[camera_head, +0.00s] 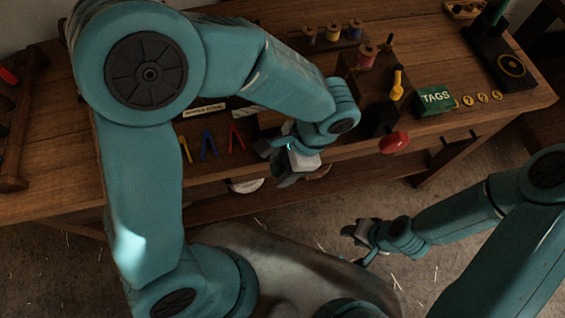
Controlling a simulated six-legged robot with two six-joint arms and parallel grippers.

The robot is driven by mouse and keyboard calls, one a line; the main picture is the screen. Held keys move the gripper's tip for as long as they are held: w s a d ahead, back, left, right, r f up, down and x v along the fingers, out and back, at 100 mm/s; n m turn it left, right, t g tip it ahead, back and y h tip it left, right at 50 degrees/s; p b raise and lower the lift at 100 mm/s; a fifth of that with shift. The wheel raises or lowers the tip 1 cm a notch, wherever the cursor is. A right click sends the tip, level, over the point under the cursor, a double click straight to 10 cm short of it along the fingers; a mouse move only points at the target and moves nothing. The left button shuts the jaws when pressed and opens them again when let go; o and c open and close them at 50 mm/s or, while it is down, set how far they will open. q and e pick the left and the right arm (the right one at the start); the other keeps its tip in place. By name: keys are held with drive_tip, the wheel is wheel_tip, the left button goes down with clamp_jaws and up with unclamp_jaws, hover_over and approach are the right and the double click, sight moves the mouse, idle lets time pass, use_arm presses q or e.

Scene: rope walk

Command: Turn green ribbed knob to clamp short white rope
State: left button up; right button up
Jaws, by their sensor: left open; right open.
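I cannot make out a green ribbed knob in this view; my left arm covers part of the bench. No short white rope can be told for sure. A pale round shape (247,185), perhaps coiled rope, shows partly below the bench top. My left gripper (276,167) is open and empty near the bench's front edge, pointing left and down. My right gripper (356,246) is open and empty, low over the floor in front of the bench.
The wooden bench (215,168) carries yellow, blue and red clips (209,144), thread spools (333,31), a green TAGS box (435,101) and yellow numbered discs (482,97). A red knob (393,142) juts from the front edge, with a yellow-handled tool (398,86) behind it.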

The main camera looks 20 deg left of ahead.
use_arm(q)
drive_tip(key=shift+w+a+f, duration=0.1)
drive_tip(key=shift+w, duration=0.05)
clamp_jaws()
drive_tip(key=shift+r+g+y+p, duration=0.2)
drive_tip(key=shift+g+y+p, duration=0.15)
drive_tip(key=shift+p, duration=0.25)
drive_tip(key=shift+d+g+y+p, duration=0.25)
drive_tip(key=shift+g+y+p, duration=0.4)
drive_tip(key=shift+y, duration=0.3)
drive_tip(key=shift+w+g+y+p, duration=0.1)
drive_tip(key=shift+g+y+p, duration=0.3)
drive_tip(key=shift+y, duration=0.5)
drive_tip(key=shift+d+g+y, duration=0.1)
drive_tip(key=shift+g+y, duration=0.4)
drive_tip(key=shift+y, duration=0.1)
